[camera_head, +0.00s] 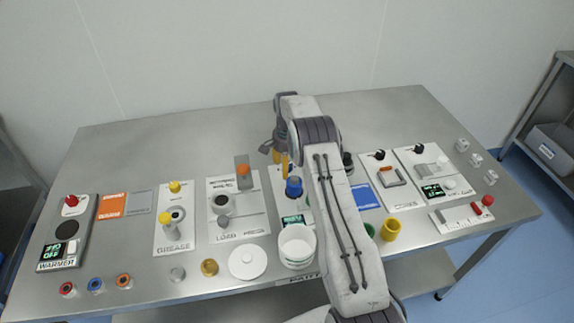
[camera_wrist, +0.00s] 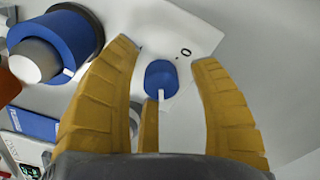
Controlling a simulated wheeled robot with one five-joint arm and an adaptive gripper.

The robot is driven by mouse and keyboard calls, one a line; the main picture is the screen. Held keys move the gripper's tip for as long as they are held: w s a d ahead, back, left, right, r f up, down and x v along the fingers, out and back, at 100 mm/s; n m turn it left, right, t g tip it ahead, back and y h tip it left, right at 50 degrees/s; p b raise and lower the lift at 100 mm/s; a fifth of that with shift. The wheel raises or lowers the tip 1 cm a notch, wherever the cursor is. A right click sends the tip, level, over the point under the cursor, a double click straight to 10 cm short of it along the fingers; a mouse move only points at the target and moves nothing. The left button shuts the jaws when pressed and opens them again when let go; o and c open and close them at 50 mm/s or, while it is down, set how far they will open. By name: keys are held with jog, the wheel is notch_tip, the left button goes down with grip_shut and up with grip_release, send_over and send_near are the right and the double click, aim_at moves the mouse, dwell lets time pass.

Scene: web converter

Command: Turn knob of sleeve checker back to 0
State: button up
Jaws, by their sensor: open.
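The blue knob (camera_wrist: 161,76) shows in the wrist view on a white panel (camera_wrist: 200,30), with a "0" mark up and right of it. A short white line on the knob is at its lower edge, away from the "0". My gripper (camera_wrist: 165,56) is open, its yellow fingers left and right of the knob with gaps on both sides; another yellow part is just below the knob. In the head view my gripper (camera_head: 275,156) is over the back of a white panel (camera_head: 279,187) with a blue cylinder (camera_head: 294,187); the knob is hidden there.
A large blue cylinder with a grey core (camera_wrist: 37,60) is close left of the fingers in the wrist view. In the head view a white tub (camera_head: 297,247) stands in front, the grease panel (camera_head: 174,220) is left and a yellow cup (camera_head: 390,230) right. The table's back is clear.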

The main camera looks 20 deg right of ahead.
jog(key=shift+o, duration=0.3)
jog(key=shift+f, duration=0.1)
grip_shut()
dwell(0.4)
